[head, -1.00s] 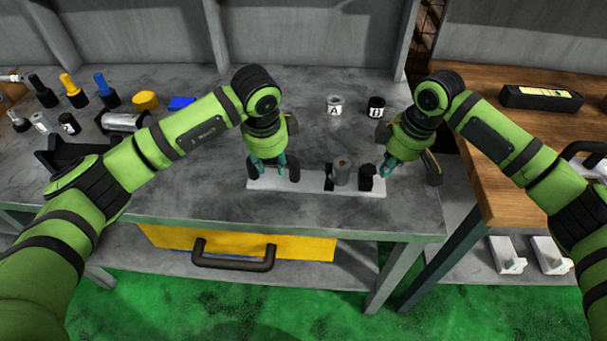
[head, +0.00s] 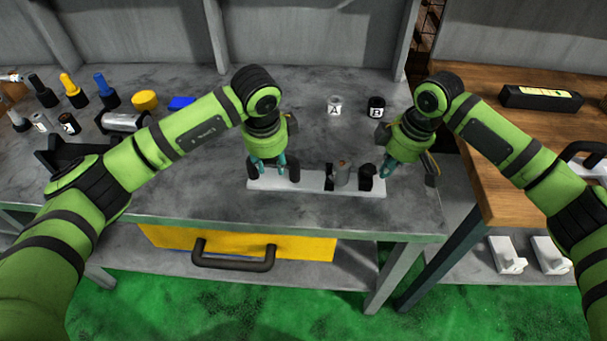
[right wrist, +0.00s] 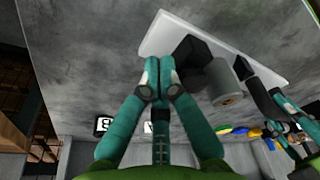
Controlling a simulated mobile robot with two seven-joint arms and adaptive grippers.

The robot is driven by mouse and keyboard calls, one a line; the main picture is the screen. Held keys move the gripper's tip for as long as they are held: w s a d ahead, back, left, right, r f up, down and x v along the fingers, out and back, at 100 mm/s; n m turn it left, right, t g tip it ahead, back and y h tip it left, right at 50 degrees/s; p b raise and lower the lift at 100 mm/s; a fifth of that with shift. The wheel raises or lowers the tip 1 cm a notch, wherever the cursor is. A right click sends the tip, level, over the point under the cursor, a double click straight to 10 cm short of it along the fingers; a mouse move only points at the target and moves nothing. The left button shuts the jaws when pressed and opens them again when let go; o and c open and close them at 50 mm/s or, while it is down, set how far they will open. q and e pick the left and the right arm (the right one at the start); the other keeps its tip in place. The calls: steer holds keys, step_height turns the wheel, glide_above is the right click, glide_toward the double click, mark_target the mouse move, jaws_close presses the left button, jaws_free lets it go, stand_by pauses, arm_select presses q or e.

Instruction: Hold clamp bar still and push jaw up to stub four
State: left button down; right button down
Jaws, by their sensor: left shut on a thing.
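The white clamp bar (head: 312,184) lies near the bench's front edge. My left gripper (head: 268,173) is shut at the bar's left part, by its black grip; the exact contact is hidden. A grey cylindrical stub (head: 343,174) stands at the bar between two black jaw blocks, one on its left (head: 329,177) and one on its right (head: 366,178). I cannot read a number on the stub. My right gripper (head: 384,172) is at the bar's right end, beside the right jaw. In the right wrist view its fingertips (right wrist: 159,68) are together and empty, close to that black jaw (right wrist: 191,50).
Two small jars, A (head: 334,106) and B (head: 376,107), stand behind the bar. A wooden table (head: 500,150) adjoins on the right. A yellow drawer (head: 300,247) is below.

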mark_target(364, 168)
steer(key=shift+d+x, duration=0.15)
steer(key=shift+x, duration=0.6)
steer(key=shift+d+x, duration=0.1)
steer(key=shift+x, duration=0.65)
stand_by(0.6)
steer(key=shift+s, duration=0.15)
steer(key=shift+a+v, duration=0.15)
steer(key=shift+v, duration=0.7)
steer(key=shift+a+v, duration=0.15)
steer(key=shift+v, duration=0.7)
arm_select(q)
steer(key=shift+d, duration=0.15)
arm_select(e)
steer(key=shift+a+r, duration=0.1)
steer(key=shift+a, duration=2.4)
steer(key=shift+w+r, duration=0.25)
steer(key=shift+r, duration=0.75)
steer(key=shift+w+d+v, duration=0.1)
steer(key=shift+w+v, duration=0.05)
steer(key=shift+v, duration=1.1)
steer(key=shift+w+d+v, duration=0.1)
steer(key=shift+d+v, duration=0.05)
steer(key=shift+v, duration=1.05)
arm_select(q)
steer(key=shift+a, duration=0.2)
steer(key=c, duration=0.7)
jaws_free()
steer(key=shift+c, duration=0.2)
